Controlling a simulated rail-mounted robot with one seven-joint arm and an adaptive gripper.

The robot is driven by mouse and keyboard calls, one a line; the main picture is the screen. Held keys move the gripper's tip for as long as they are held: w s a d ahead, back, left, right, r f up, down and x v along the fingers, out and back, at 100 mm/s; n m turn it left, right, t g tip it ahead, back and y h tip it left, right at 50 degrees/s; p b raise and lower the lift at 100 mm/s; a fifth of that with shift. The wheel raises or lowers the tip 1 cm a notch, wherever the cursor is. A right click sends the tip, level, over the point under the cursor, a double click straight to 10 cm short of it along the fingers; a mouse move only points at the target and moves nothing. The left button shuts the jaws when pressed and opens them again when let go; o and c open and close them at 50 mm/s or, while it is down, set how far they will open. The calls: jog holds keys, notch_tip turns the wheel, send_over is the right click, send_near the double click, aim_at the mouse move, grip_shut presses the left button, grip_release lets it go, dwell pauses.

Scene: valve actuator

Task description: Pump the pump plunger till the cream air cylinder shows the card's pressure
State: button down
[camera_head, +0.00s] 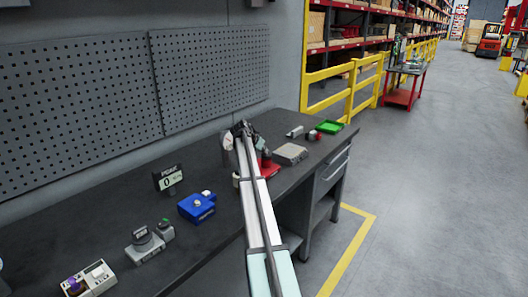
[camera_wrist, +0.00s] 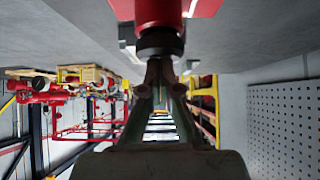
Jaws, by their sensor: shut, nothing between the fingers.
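My gripper (camera_head: 243,128) is at the end of my outstretched arm over the far part of the bench. In the wrist view my gripper (camera_wrist: 160,75) has its fingertips together, with nothing between them. Just beyond the tips is a red body with a dark round collar (camera_wrist: 160,42), maybe the pump; I cannot tell whether they touch. In the head view a red base (camera_head: 269,168) shows beside my arm, partly hidden. A small cream part (camera_head: 236,180) shows left of my arm, mostly hidden; I cannot tell if it is the air cylinder.
On the dark bench stand a blue box (camera_head: 197,206), a grey device (camera_head: 145,244) and a cream box with a purple knob (camera_head: 88,280). Farther right are a grey-beige block (camera_head: 291,154) and a green tray (camera_head: 330,127). A pegboard wall (camera_head: 80,100) backs the bench.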

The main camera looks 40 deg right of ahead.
aim_at(263, 156)
jog(key=shift+a+f, duration=0.1)
jog(key=shift+f, duration=0.1)
jog(key=shift+r, duration=0.45)
jog(key=r, duration=0.4)
jog(key=shift+a, duration=0.3)
jog(key=b+v, duration=0.2)
jog(key=v, duration=0.7)
jog(key=shift+r, duration=0.1)
dwell(0.6)
